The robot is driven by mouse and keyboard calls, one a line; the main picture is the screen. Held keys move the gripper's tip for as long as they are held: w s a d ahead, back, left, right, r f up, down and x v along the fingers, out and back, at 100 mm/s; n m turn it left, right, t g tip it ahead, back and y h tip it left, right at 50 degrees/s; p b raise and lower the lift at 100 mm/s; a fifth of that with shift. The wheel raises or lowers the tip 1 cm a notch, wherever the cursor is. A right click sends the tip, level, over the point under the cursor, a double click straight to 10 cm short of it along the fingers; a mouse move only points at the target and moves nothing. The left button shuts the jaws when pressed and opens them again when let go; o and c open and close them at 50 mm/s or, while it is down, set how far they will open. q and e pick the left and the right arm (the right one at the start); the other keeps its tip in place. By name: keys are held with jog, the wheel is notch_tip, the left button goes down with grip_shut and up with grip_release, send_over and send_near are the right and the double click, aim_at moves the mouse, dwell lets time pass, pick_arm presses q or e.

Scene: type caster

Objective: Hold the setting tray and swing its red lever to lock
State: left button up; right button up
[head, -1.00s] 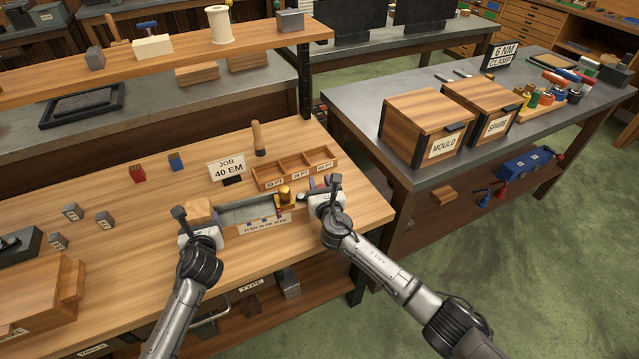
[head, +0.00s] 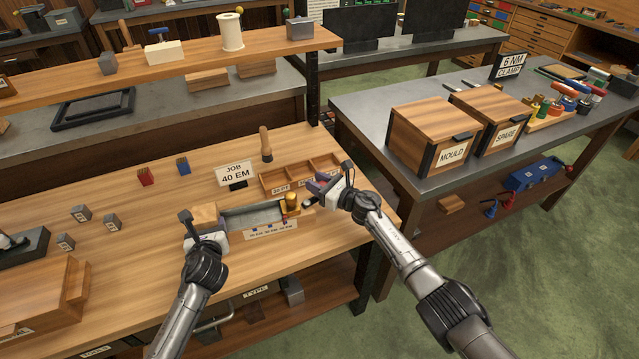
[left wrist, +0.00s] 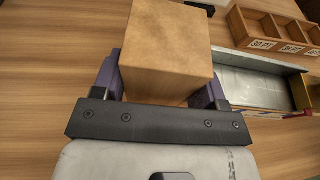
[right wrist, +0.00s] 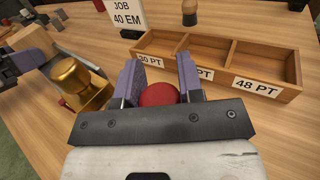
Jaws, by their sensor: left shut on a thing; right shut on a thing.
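The setting tray (head: 252,217) is a grey metal channel on the wooden bench, with a wooden block (left wrist: 167,45) at its left end and a brass knob (head: 291,201) at its right end. My left gripper (head: 203,224) is shut on the wooden block, its purple fingers on both sides in the left wrist view. My right gripper (head: 322,190) is to the right of the brass knob. In the right wrist view its purple fingers are shut on the round red lever knob (right wrist: 158,95). The rest of the lever is mostly hidden by the gripper.
A three-compartment wooden sorter (head: 300,172) stands just behind the tray, with the JOB 40 EM sign (head: 236,173) to its left and a wooden-handled tool (head: 265,145) behind. Small type blocks (head: 82,213) lie at the left. The bench in front is clear.

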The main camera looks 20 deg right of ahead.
jog(key=shift+w+a+f+n+g+y, duration=0.1)
jog(key=shift+w+a+n+g+y, duration=0.05)
jog(key=shift+n+g+y, duration=0.3)
jog(key=shift+w+a+n+g+y, duration=0.15)
jog(key=shift+n+g+y, duration=0.15)
jog(key=shift+y, duration=0.25)
jog(key=shift+a+n, duration=0.1)
jog(key=shift+n, duration=0.15)
jog(key=o, duration=0.9)
jog(key=shift+v, duration=1)
jog(key=v, duration=0.9)
jog(key=shift+d, duration=0.45)
jog(key=shift+c, duration=0.3)
